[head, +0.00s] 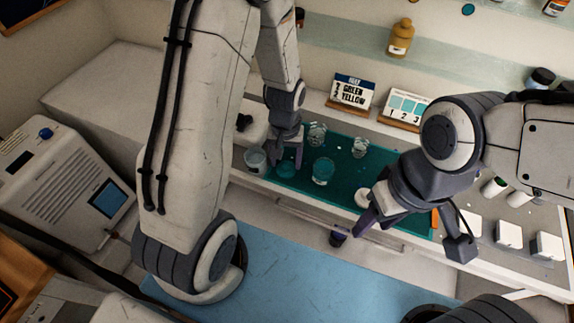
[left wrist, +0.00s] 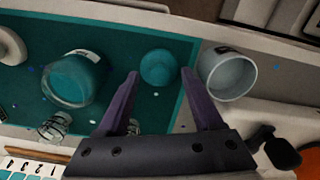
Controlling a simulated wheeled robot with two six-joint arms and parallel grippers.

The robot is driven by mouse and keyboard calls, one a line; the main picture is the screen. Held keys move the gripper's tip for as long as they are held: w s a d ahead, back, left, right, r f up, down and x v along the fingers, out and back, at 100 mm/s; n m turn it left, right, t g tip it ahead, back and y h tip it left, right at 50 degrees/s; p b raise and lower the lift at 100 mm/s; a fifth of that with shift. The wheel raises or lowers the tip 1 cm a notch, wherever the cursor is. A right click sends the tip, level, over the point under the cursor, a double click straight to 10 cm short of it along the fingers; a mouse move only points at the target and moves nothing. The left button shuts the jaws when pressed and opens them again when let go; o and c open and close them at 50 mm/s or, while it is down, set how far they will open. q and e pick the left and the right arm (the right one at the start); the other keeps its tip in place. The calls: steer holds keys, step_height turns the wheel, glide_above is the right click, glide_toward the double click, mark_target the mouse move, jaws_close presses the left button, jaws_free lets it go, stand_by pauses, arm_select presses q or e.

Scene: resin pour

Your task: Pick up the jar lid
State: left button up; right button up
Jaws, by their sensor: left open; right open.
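The jar lid, a flat round teal disc (head: 286,170), lies on the dark green mat (head: 341,153) near its left end. It also shows in the left wrist view (left wrist: 158,68), ahead of and between the fingertips. My left gripper (head: 287,158) is open and empty, pointing down over the lid; its purple fingers (left wrist: 161,75) stand on either side of it in the picture. I cannot tell the height left. A clear jar of teal liquid (head: 323,172) stands right of the lid. My right gripper (head: 375,217) is open near the bench's front edge; its fingers are partly hidden.
An empty clear cup (head: 255,160) stands close left of the lid, also seen in the left wrist view (left wrist: 230,76). Small glasses (head: 317,133) (head: 360,147) stand behind. A white round piece (head: 362,197) lies near my right gripper. Sign cards (head: 351,92) stand at the back.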

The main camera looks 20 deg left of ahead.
arm_select(q)
steer(key=shift+f, duration=0.45)
jaws_close()
steer(key=shift+r, duration=0.15)
